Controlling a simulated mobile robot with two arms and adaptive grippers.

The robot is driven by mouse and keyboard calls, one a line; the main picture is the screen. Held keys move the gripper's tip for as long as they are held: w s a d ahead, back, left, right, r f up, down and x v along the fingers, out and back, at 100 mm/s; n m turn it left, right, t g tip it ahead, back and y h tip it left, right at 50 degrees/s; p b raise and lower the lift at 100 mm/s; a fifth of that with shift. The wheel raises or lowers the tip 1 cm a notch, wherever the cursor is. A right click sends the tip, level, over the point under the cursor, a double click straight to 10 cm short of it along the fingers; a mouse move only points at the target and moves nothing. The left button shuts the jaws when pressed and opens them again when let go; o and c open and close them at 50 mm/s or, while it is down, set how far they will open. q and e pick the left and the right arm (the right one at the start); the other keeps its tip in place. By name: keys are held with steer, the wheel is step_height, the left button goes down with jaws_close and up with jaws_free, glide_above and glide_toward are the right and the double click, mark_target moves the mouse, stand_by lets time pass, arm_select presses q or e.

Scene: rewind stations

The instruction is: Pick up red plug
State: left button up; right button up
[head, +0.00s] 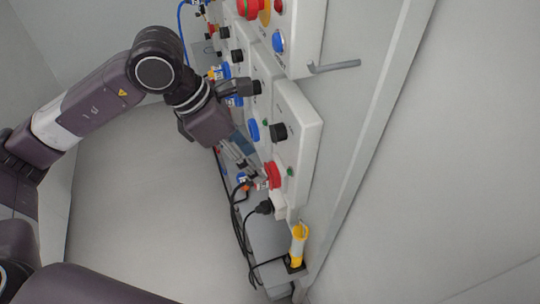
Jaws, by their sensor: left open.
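A red round piece (272,175) sits on the lower end of the nearest white box; I cannot tell whether it is the red plug or a button. A small orange-red piece (246,186) shows among the cables just left of it. My left gripper (257,133) is open in front of the boxes, its fingers spread. One finger is near a black knob higher up; the other reaches down close to the red piece. I cannot tell whether it touches. The gripper partly hides the boxes' left side. My right gripper is not in view.
The white box (306,135) carries a blue button (253,130) and a black knob (278,132). A black plug (264,207) with a cable and a yellow-handled item (298,245) are below. A grey hook (335,66) sticks out at right. The floor at left is clear.

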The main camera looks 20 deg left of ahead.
arm_select(q)
steer(key=f, duration=0.1)
steer(key=f+p, duration=0.2)
steer(key=shift+w+a+f+y, duration=0.15)
steer(key=shift+w+f+y, duration=0.15)
steer(key=shift+f+y, duration=0.1)
steer(key=x, duration=0.2)
steer(key=shift+w+f+p, duration=0.1)
steer(key=shift+f+p, duration=0.1)
steer(key=shift+p, duration=0.1)
steer(key=shift+w+d+f, duration=0.1)
steer(key=shift+d+f, duration=0.15)
steer(key=shift+f, duration=0.2)
steer(key=c, duration=1.3)
steer(key=shift+c, duration=0.2)
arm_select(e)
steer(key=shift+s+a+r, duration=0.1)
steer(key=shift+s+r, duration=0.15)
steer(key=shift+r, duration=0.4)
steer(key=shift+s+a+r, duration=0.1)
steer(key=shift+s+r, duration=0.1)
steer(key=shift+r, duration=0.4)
arm_select(q)
steer(key=shift+r, duration=0.1)
